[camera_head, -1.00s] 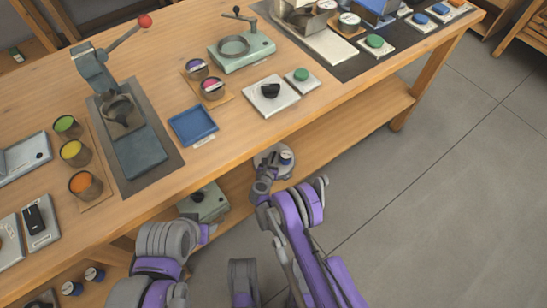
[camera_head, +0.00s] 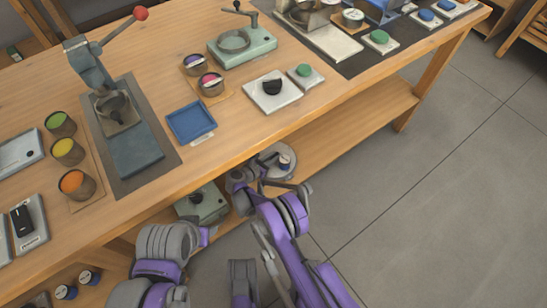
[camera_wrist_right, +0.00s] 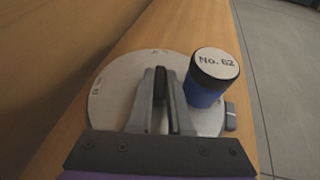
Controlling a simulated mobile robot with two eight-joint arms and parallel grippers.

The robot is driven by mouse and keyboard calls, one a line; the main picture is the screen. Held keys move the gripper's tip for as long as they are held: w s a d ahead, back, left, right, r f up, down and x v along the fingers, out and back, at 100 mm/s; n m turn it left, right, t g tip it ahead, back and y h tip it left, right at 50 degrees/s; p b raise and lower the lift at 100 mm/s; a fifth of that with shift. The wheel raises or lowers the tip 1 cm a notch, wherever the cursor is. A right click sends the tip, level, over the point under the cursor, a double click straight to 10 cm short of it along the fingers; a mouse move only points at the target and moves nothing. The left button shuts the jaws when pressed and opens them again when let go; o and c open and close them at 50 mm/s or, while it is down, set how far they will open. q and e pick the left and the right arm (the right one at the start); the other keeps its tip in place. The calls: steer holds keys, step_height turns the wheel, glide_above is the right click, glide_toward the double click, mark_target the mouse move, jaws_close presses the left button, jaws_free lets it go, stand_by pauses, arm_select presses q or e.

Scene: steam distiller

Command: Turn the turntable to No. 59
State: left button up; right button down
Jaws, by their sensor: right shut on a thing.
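The turntable is a light grey disc (camera_wrist_right: 110,95) on the wooden lower shelf; part of it shows in the head view (camera_head: 268,154). A dark jar with a blue lower part and a white top reading "No. 62" (camera_wrist_right: 205,78) stands on its right side. Small marks at the disc's rim are too small to read. My right gripper (camera_wrist_right: 161,82) is over the disc, left of the jar, shut on a dark upright piece between its fingers. It also shows in the head view (camera_head: 243,180). My left arm shows at lower left, its fingers not seen.
The wooden bench top (camera_head: 300,120) overhangs the shelf (camera_head: 345,135). A green-grey device (camera_head: 205,205) stands on the shelf left of my right gripper. A small grey block (camera_wrist_right: 230,116) lies at the disc's right edge. Grey floor (camera_head: 430,210) is open at right.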

steer(key=shift+w+m+g+h, duration=0.1)
steer(key=shift+m+g+h, duration=0.3)
steer(key=shift+m, duration=0.1)
stand_by(0.4)
steer(key=c, duration=1.1)
jaws_free()
steer(key=p+v, duration=0.2)
steer(key=v, duration=0.8)
steer(key=shift+s+a+r, duration=0.15)
steer(key=shift+s+a, duration=0.05)
steer(key=shift+s, duration=0.05)
